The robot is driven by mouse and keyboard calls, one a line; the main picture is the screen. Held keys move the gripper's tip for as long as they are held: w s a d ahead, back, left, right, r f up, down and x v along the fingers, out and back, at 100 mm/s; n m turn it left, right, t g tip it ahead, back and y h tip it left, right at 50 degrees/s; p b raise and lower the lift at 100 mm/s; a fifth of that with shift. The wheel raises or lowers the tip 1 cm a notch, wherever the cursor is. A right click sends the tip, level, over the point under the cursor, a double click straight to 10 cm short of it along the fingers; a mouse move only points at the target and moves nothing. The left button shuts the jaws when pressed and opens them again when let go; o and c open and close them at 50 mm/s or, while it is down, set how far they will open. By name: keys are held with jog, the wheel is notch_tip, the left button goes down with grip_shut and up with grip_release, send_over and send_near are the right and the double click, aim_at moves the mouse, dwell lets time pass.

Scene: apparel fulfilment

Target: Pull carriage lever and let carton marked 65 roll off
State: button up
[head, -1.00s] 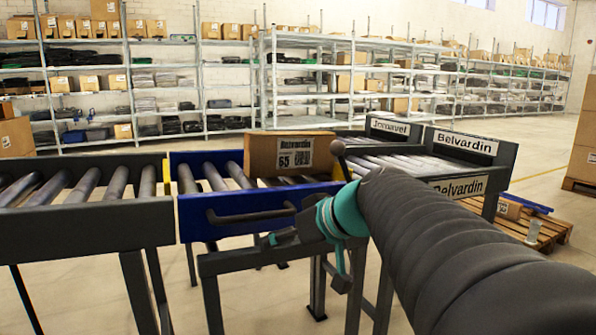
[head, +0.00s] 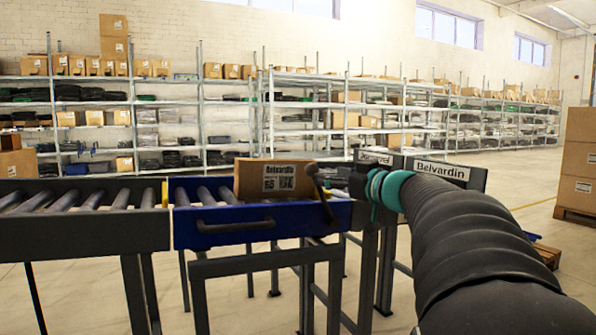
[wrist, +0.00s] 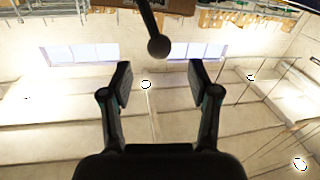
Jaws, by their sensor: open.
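The brown carton marked 65 (head: 250,180) sits on the rollers of the blue carriage (head: 215,238). The lever (head: 322,193), a dark rod with a ball knob, stands at the carriage's right end, in front of the carton's right edge. In the wrist view, the lever's knob (wrist: 159,46) shows centred between and just past the fingertips. My gripper (wrist: 160,78) is open with nothing between its fingers. In the head view, my gripper (head: 362,185) is right of the lever; its fingers are hard to make out there.
A dark roller conveyor (head: 85,228) stands left of the carriage. Lanes signed Belvardin (head: 442,171) and a second, partly covered name lie behind my arm. Cartons are stacked at the far right (head: 580,180). Shelving lines the back wall.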

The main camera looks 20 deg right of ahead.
aim_at(311, 172)
jog(key=p+x, duration=0.1)
jog(key=x, duration=0.7)
jog(key=shift+w, duration=0.1)
jog(key=shift+a, duration=0.1)
grip_shut()
